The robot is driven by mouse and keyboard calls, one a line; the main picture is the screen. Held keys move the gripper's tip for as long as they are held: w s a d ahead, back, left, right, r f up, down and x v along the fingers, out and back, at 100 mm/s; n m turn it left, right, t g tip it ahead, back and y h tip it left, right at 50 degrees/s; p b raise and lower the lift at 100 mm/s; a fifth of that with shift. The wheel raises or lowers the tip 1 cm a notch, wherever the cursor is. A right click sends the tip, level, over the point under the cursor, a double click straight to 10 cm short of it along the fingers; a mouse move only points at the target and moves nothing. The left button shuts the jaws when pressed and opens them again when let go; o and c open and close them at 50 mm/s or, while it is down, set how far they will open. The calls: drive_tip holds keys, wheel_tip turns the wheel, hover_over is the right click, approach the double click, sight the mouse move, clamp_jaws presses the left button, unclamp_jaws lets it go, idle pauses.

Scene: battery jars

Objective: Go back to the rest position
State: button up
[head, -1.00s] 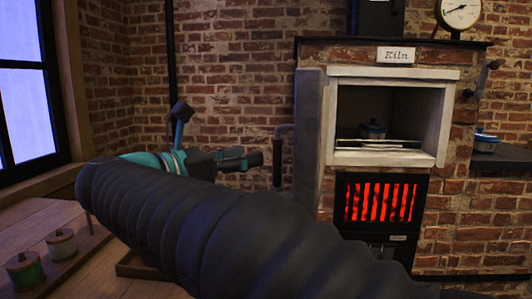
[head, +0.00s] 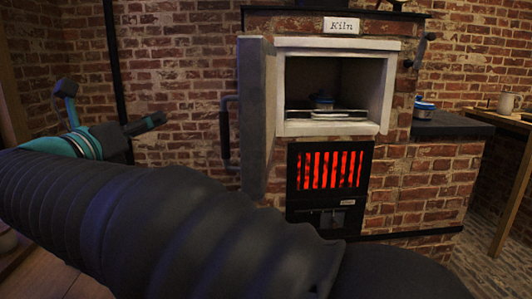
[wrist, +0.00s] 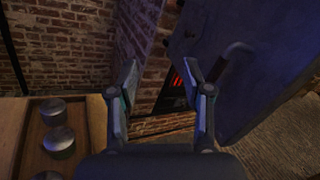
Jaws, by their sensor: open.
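My gripper (wrist: 163,82) is open and empty in the wrist view, with its two fingers apart and brick and part of the red kiln grate between them. In the head view my gripper (head: 158,121) is at the left, in front of the brick wall and left of the open kiln door (head: 251,115). My black sleeved arm crosses the lower part of the head view. The kiln (head: 339,43) stands open, and a small blue-lidded jar (head: 321,100) sits on the rack inside it. The grate below glows red.
The kiln door with its handle (wrist: 235,50) is close on the right in the wrist view. A wooden bench (wrist: 92,135) with several round-lidded jars (wrist: 58,140) is on the left. Another blue jar (head: 424,110) stands on a dark ledge (head: 453,127) right of the kiln. A mug (head: 508,102) is farther right.

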drive_tip(key=s+a+f+n+g+y, duration=0.15)
drive_tip(key=a+f+n+y, duration=0.25)
drive_tip(key=a+n+y, duration=1.3)
drive_tip(key=s+d+f+n+g, duration=0.5)
drive_tip(key=d+f+n+g, duration=0.55)
drive_tip(key=n, duration=0.65)
drive_tip(key=s+d+f+n+g+h, duration=0.1)
drive_tip(key=s+d+f+n+h, duration=0.3)
drive_tip(key=d, duration=0.6)
drive_tip(key=s+d+f+h, duration=0.1)
drive_tip(key=d+f, duration=0.6)
drive_tip(key=d, duration=0.2)
drive_tip(key=s+d+f+n+g+h, duration=0.1)
drive_tip(key=s+d+f+n+h, duration=0.3)
drive_tip(key=d, duration=0.6)
drive_tip(key=s+d+m+h, duration=0.1)
drive_tip(key=d+m, duration=0.2)
drive_tip(key=d, duration=0.6)
drive_tip(key=s+d+f+m+t+h, duration=0.1)
drive_tip(key=d+m, duration=0.3)
drive_tip(key=d, duration=0.5)
drive_tip(key=shift+s+f+t+h, duration=0.25)
drive_tip(key=shift+s+t+h, duration=0.05)
drive_tip(key=shift+s+h, duration=0.1)
